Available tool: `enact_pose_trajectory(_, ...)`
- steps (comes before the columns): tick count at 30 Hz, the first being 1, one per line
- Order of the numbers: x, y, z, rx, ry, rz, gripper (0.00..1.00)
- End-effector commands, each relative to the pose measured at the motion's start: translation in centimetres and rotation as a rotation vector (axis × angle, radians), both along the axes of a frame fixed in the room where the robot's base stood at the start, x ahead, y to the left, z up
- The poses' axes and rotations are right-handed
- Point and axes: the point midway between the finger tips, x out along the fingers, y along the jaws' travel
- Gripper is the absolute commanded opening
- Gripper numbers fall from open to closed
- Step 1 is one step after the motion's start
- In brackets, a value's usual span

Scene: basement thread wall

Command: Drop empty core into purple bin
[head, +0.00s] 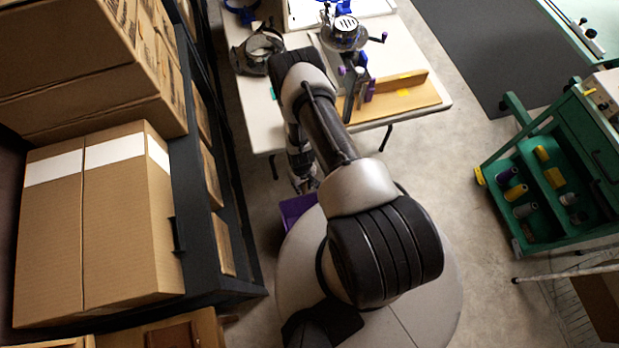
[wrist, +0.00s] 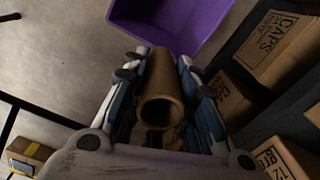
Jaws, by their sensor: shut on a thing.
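The empty core, a brown cardboard tube (wrist: 161,95), is held between the two fingers of my gripper (wrist: 160,80) in the wrist view. Its hollow end faces the camera and its far end points toward the purple bin. The purple bin (wrist: 172,28) lies just beyond the fingertips at the top of the wrist view, cut off by the frame edge. In the head view the purple bin (head: 293,210) stands on the floor, partly hidden by my arm and base. My gripper (head: 304,184) shows small there, close to the bin, and the core cannot be made out.
A black shelf (head: 205,165) with cardboard boxes (head: 95,215) stands at the left, close to the bin. A white table (head: 415,85) with a winding machine (head: 343,35) is behind. A green cart (head: 550,165) with thread spools is at the right. Open floor lies between.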

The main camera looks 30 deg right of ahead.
Motion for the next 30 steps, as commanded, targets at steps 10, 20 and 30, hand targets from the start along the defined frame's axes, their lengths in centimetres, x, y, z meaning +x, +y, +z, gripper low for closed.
enact_pose_trajectory(10, -5.7, -0.8, -10.0, 0.000, 0.001, 0.005, 0.14)
enact_pose_trajectory(20, -6.1, -0.8, -12.4, 0.000, 0.000, 0.006, 0.14)
enact_pose_trajectory(30, -6.1, -0.8, -16.2, 0.000, 0.000, 0.006, 0.14)
